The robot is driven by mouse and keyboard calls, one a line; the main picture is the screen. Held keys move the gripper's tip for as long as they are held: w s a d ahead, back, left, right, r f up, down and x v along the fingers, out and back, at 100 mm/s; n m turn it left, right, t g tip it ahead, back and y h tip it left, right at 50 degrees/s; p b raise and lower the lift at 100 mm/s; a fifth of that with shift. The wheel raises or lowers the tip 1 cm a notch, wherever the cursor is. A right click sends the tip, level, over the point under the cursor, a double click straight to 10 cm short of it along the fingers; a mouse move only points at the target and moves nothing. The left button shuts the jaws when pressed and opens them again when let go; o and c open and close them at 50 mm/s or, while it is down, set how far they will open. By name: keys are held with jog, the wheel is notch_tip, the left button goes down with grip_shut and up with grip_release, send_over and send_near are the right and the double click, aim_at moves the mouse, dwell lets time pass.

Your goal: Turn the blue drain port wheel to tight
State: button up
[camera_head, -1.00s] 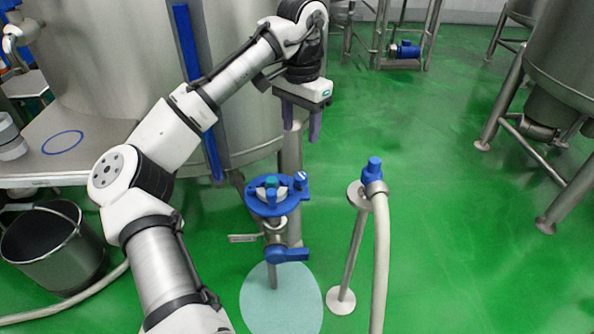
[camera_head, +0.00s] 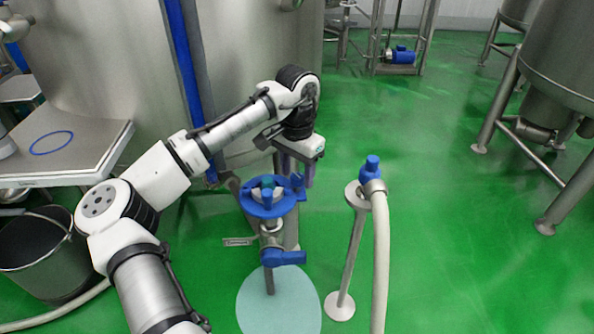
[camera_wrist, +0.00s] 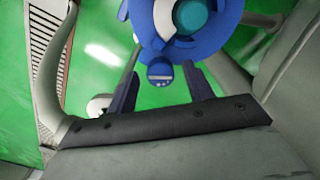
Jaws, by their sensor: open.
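The blue drain port wheel (camera_head: 269,209) sits on top of the upright metal drain pipe in the lower middle of the head view, with a teal centre cap. In the wrist view the wheel (camera_wrist: 180,42) fills the top middle, and a blue knob with a pale marked face juts from its rim. My gripper (camera_head: 296,176) is open and empty, fingers pointing down, at the wheel's far right edge. In the wrist view its two fingers (camera_wrist: 160,85) stand apart, one on each side of the knob. I cannot tell whether either finger touches it.
A blue lever handle (camera_head: 284,257) is below the wheel, above a pale round floor disc (camera_head: 280,308). A stand with a blue fitting (camera_head: 371,167) and a hose (camera_head: 381,250) is to the right. A steel bucket (camera_head: 45,255) is at left. Open green floor lies right.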

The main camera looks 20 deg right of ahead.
jog(key=c, duration=1)
